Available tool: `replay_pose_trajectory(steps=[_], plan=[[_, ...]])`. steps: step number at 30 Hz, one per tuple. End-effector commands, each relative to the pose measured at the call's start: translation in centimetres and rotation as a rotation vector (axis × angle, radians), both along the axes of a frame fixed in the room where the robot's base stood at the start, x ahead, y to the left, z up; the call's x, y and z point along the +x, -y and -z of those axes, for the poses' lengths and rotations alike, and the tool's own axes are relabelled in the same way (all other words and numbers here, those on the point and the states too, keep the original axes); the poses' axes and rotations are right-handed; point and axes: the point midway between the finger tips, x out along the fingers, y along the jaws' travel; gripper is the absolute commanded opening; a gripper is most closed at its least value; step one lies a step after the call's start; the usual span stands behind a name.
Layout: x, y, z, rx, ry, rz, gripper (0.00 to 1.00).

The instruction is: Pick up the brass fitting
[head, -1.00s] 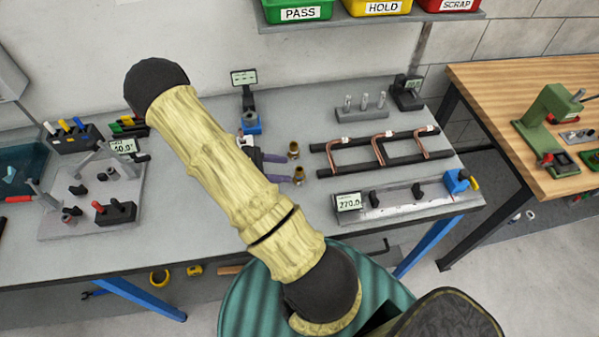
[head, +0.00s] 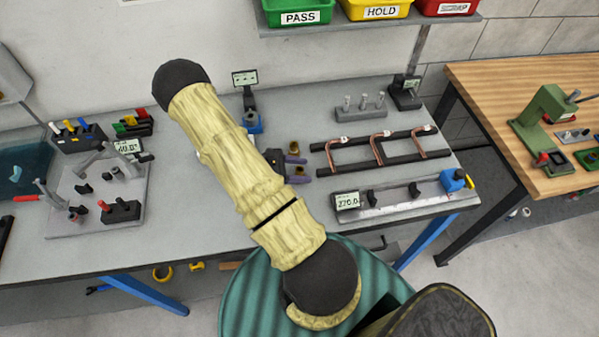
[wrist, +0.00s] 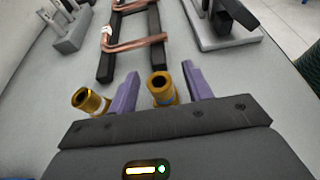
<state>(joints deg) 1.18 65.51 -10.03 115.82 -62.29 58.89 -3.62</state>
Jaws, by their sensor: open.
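Two brass fittings stand on the grey bench. In the wrist view one brass fitting (wrist: 161,90) stands upright between the two purple fingers of my gripper (wrist: 160,70), with narrow gaps visible on both sides. The other brass fitting (wrist: 89,101) is outside the left finger. In the head view this outer fitting (head: 294,147) shows just behind my gripper (head: 298,170); the fitting between the fingers is small and partly hidden there. My gripper is open, its fingers low around the fitting.
Black rails with bent copper tubes (head: 381,150) lie right of the fittings. A measuring fixture (head: 405,198) with a display is in front of them. A grey block with pins (head: 361,108) stands behind. A grey fixture plate (head: 95,200) is at left.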

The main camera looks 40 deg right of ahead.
Motion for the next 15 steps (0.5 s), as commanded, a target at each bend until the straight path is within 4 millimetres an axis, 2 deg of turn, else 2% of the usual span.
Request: replay_pose_trajectory(steps=[12,13,15], plan=[[0.03,-0.03,0.03,0.000,0.000,0.000,0.50],[0.04,-0.04,0.02,0.000,0.000,0.000,0.48],[0.04,-0.04,0.02,0.000,0.000,0.000,0.34]])
